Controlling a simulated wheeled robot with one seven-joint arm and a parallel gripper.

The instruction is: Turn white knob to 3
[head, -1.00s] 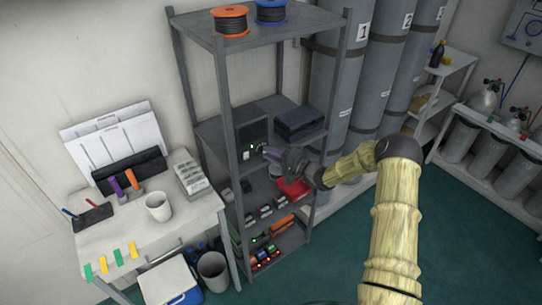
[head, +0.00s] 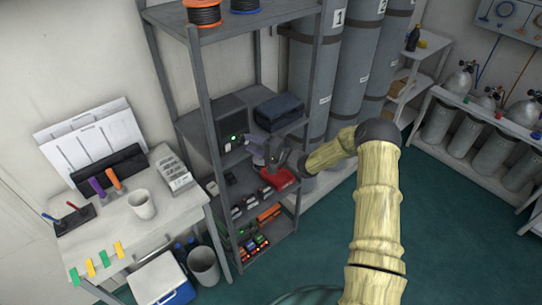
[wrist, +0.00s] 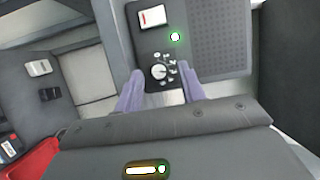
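The white knob (wrist: 159,72) is small and round, on the dark front of a box in the wrist view, with small pale marks around it. Its setting is too small to read. My gripper (wrist: 160,75) is open; its two purple fingers point at the box, one lower left and one lower right of the knob. I cannot tell whether they touch the panel. In the head view the dark box (head: 230,118) stands on the middle shelf, and my gripper (head: 264,157) is in front of it, at its lower right. The knob cannot be made out there.
A red tray (head: 279,179) sits below my gripper. A white table (head: 160,222) stands left; teal floor is clear at right.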

